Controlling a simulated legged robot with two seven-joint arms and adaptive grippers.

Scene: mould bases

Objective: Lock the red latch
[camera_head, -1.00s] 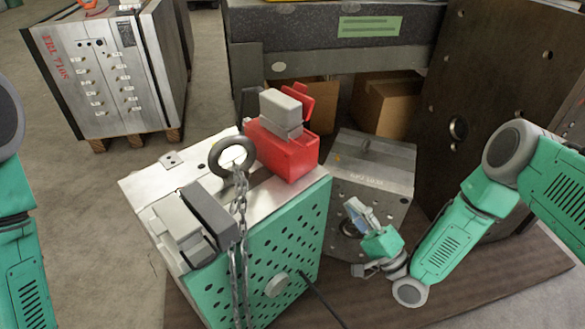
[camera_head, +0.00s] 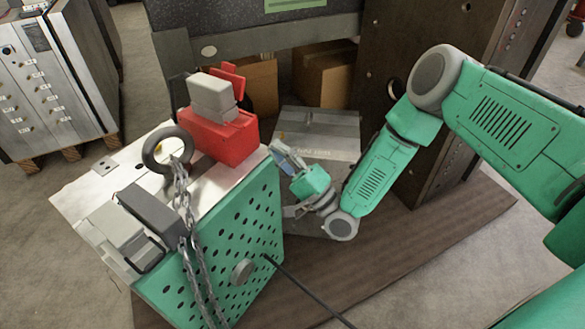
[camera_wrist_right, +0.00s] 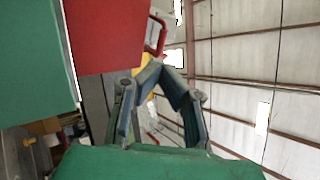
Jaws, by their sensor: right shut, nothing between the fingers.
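The red latch (camera_head: 222,141) sits on top of the green-sided mould base (camera_head: 235,235), near its far right edge. A grey block (camera_head: 212,97) stands on the latch, with a raised red tab (camera_head: 233,80) behind it. My right gripper (camera_head: 282,152) is just right of the latch, apart from it, beside the mould's upper right edge. In the right wrist view, the gripper (camera_wrist_right: 160,72) has its fingers converged, with nothing between them. The red body (camera_wrist_right: 104,36) is at upper left and a curved red bar (camera_wrist_right: 160,38) shows beyond the fingertips. My left gripper is out of view.
A smaller grey mould (camera_head: 320,130) stands behind my right gripper. A tall dark plate (camera_head: 415,60) stands behind my right arm.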

